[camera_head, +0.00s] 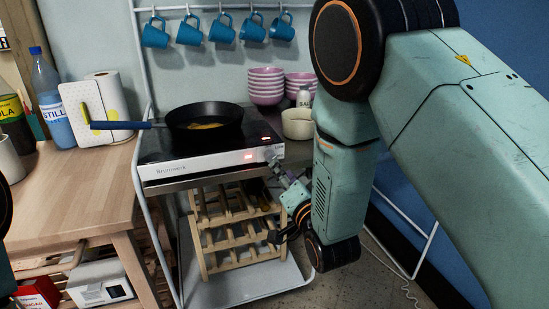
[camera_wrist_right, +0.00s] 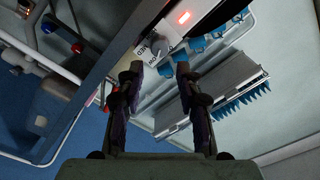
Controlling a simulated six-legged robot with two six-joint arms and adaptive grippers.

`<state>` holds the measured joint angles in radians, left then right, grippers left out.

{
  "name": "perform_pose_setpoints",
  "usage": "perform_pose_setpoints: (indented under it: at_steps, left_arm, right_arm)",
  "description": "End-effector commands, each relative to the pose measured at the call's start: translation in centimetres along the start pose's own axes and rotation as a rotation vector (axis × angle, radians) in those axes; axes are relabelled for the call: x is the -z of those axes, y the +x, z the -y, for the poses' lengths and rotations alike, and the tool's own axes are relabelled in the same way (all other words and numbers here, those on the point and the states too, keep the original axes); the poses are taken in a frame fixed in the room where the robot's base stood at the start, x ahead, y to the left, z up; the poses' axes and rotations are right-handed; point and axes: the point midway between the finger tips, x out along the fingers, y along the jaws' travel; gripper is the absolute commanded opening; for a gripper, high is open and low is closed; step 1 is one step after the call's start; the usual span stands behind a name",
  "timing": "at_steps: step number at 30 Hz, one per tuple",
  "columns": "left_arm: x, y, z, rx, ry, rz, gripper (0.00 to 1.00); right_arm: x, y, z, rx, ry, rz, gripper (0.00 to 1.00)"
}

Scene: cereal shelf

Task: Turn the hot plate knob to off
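The hot plate (camera_head: 204,169) has a black top and a white front panel with a lit red display. Its knob (camera_head: 269,154) is at the right end of that panel, small and partly hidden by my gripper. My right gripper (camera_head: 274,165) is just below and in front of the knob. In the right wrist view its two fingers (camera_wrist_right: 160,70) are apart with nothing between them. The white panel with printed marks (camera_wrist_right: 152,47) and a red light (camera_wrist_right: 183,17) lies just beyond the fingertips. I cannot tell whether a finger touches the knob. My left gripper is out of view.
A black frying pan (camera_head: 204,121) with food stands on the hot plate, its blue handle pointing left. Bowls (camera_head: 266,86) stand behind on the right. A wooden rack (camera_head: 235,231) is below. A wooden table (camera_head: 72,190) with bottles and a paper roll is left. Blue mugs (camera_head: 221,28) hang above.

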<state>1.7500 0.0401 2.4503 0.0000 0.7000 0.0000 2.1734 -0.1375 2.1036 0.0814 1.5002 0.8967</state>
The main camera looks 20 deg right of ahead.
Motion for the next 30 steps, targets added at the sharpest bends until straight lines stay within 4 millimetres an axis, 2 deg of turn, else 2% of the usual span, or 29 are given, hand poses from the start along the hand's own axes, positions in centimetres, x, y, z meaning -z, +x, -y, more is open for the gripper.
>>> perform_pose_setpoints:
  at_steps: [9, 15, 25, 30]
  left_arm:
    - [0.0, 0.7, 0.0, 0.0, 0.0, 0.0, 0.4]
    - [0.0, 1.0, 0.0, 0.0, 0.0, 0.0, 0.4]
    - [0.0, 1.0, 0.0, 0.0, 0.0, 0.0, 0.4]
    - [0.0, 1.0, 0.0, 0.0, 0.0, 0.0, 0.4]
  right_arm:
    - [0.0, 4.8, -0.1, 0.003, -0.002, 0.0, 0.36]
    - [0.1, 6.8, -0.2, 0.001, -0.002, 0.001, 0.36]
    - [0.1, 7.4, -0.2, 0.0, -0.002, 0.002, 0.36]
    - [0.1, 7.4, -0.2, 0.0, -0.002, 0.002, 0.23]
